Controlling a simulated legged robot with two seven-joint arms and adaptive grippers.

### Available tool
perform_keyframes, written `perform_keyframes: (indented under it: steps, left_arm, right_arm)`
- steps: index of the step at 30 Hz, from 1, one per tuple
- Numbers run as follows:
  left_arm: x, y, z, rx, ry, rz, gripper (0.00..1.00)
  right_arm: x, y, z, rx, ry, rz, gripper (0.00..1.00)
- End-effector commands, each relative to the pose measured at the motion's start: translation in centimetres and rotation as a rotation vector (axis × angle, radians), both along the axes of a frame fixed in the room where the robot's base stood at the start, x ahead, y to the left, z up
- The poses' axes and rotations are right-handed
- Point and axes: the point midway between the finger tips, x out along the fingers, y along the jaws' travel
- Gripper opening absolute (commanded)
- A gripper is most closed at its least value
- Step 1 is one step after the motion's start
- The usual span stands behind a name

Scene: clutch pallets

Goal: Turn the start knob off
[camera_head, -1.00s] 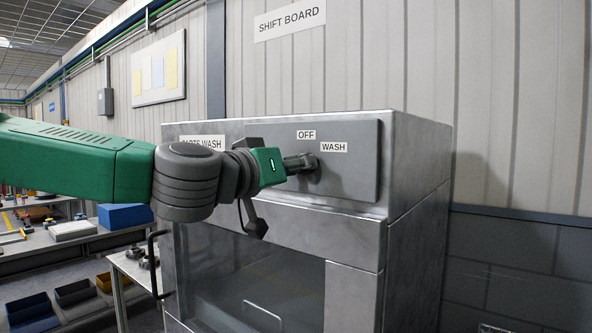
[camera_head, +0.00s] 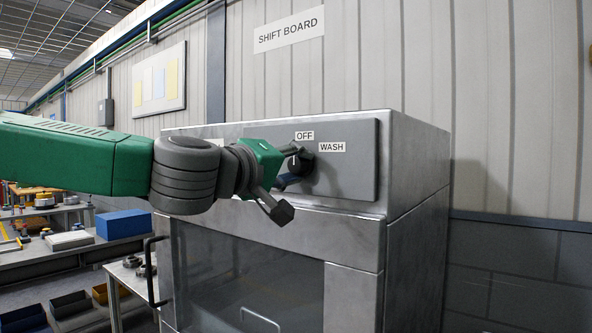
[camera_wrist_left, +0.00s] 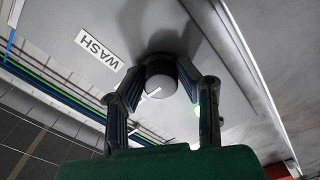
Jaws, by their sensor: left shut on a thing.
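The dark round start knob (camera_head: 308,165) sits on the grey front panel of the parts washer, below the OFF label (camera_head: 304,135) and left of the WASH label (camera_head: 332,147). A short white mark on the knob looks near upright, toward OFF. My left gripper (camera_head: 291,166) comes from the left and is shut on the knob, one finger above and one below. In the left wrist view the knob (camera_wrist_left: 159,70) lies between the two fingers of the left gripper (camera_wrist_left: 160,82). The white mark shows there too. My right gripper is not in view.
The washer cabinet (camera_head: 415,190) has a glass door (camera_head: 240,265) below the panel and a dark handle (camera_head: 151,270) at its left. A side table and shelves with a blue bin (camera_head: 123,223) stand at the left. The wall at right is clear.

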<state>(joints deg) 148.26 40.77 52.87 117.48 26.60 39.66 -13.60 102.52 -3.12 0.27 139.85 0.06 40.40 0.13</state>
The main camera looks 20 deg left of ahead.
Motion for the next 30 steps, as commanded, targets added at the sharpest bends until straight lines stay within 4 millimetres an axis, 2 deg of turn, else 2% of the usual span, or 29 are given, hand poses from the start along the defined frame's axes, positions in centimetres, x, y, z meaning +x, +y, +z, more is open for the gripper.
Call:
perform_keyframes:
  steps: [16,17,18,30]
  left_arm:
    - [0.22,0.32,0.17,-0.028,0.006,0.009,0.01]
    - [0.22,0.32,0.17,-0.027,0.005,0.009,0.36]
    - [0.21,0.30,0.16,-0.027,0.006,0.008,0.49]
    - [-0.74,0.31,0.22,-0.025,0.005,0.003,0.49]
  right_arm:
    - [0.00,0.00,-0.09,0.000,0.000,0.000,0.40]
    - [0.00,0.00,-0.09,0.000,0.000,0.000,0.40]
    - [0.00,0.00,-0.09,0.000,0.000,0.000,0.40]
    - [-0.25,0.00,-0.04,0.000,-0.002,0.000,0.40]
